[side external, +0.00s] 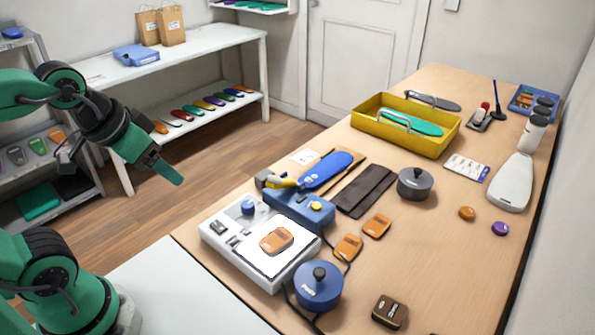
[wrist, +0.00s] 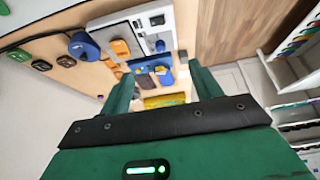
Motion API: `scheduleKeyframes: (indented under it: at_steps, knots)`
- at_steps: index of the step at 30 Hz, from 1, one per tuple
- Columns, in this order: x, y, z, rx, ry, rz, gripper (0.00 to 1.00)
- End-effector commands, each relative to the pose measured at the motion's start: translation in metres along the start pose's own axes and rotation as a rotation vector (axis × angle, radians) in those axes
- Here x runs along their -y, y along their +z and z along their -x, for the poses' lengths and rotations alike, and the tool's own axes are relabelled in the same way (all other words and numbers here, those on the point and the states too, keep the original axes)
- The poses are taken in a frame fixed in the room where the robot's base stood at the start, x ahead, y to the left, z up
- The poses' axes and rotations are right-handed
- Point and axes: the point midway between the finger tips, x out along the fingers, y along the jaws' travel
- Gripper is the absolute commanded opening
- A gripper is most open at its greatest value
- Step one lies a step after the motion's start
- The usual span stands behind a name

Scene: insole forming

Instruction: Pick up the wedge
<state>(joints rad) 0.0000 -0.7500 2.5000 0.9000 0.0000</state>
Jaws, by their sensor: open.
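Several small orange pieces could be the wedge; I cannot tell which one it is. One orange piece (side external: 277,241) lies on the white plate of a bench device (side external: 215,240). Two more, a nearer orange piece (side external: 347,247) and a farther orange piece (side external: 377,226), lie on the table to its right. The piece on the plate also shows in the wrist view (wrist: 120,48). My gripper (side external: 172,172) is open and empty, up in the air left of the table, apart from all these pieces. Its two fingers show in the wrist view (wrist: 163,82).
A blue round pot (side external: 319,287), blue box (side external: 300,209), grey round pot (side external: 417,184) and brown block (side external: 390,311) stand around the pieces. A yellow tray (side external: 455,132) is farther back. The table's front right is mostly clear.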

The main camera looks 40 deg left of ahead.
Motion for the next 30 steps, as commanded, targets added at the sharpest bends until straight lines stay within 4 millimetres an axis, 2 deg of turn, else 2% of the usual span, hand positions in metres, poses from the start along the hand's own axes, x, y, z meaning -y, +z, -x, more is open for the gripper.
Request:
scheduleKeyframes:
  at_steps: [11,17,23,30]
  knots:
    - [0.000,-0.001,0.000,0.003,0.001,0.000,0.71]
    - [-0.005,-0.008,-0.005,0.030,0.009,-0.004,0.71]
    - [-0.016,-0.024,-0.018,0.093,0.025,-0.013,0.71]
    - [-0.036,-0.045,-0.043,0.188,0.041,-0.030,0.71]
